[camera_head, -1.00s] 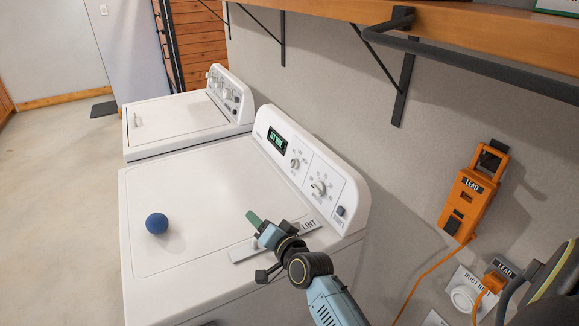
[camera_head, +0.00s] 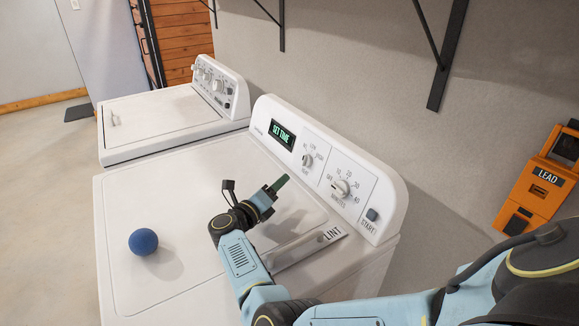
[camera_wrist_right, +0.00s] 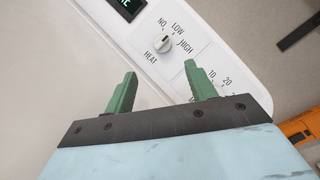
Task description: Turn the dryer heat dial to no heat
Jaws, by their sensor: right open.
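The heat dial (camera_head: 308,160) is a small knob on the dryer's control panel, under the green-lit display (camera_head: 283,134). In the right wrist view the heat dial (camera_wrist_right: 164,44) is ringed by the words NO, LOW, HIGH and HEAT; its exact setting is hard to read. My right gripper (camera_head: 279,183) is above the dryer top, just in front of the panel. The right wrist view shows its green fingers (camera_wrist_right: 160,85) apart and empty, with the dial beyond them, untouched. The dryer (camera_head: 180,215) is white. My left gripper is not in view.
The larger minutes dial (camera_head: 341,188) and start button (camera_head: 372,214) are right of the heat dial. A lint handle (camera_head: 305,246) and a blue ball (camera_head: 143,241) are on the dryer top. A washer (camera_head: 160,115) stands behind. An orange LEAD box (camera_head: 540,185) hangs on the wall.

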